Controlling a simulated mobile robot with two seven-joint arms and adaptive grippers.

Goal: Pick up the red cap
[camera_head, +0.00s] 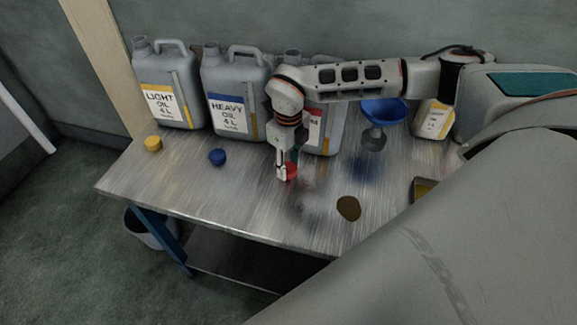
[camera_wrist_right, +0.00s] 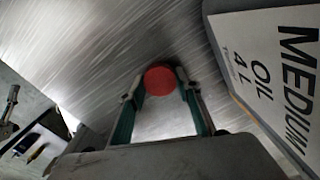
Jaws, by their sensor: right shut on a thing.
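The red cap (camera_head: 291,172) is at the metal table, in front of the medium oil canister (camera_head: 328,130). It also shows in the right wrist view (camera_wrist_right: 160,81) as a red disc between the two fingertips. My right gripper (camera_head: 284,174) points down and is shut on the red cap; in the right wrist view (camera_wrist_right: 160,92) its fingers stand on either side of it. I cannot tell whether the cap is on the table or just above it.
The light oil canister (camera_head: 178,90) and heavy oil canister (camera_head: 224,100) stand along the wall. A yellow cap (camera_head: 153,143), a blue cap (camera_head: 217,157) and a brown disc (camera_head: 348,208) lie on the table (camera_head: 240,205). A blue funnel (camera_head: 384,111) and a smaller container (camera_head: 433,120) stand at the right.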

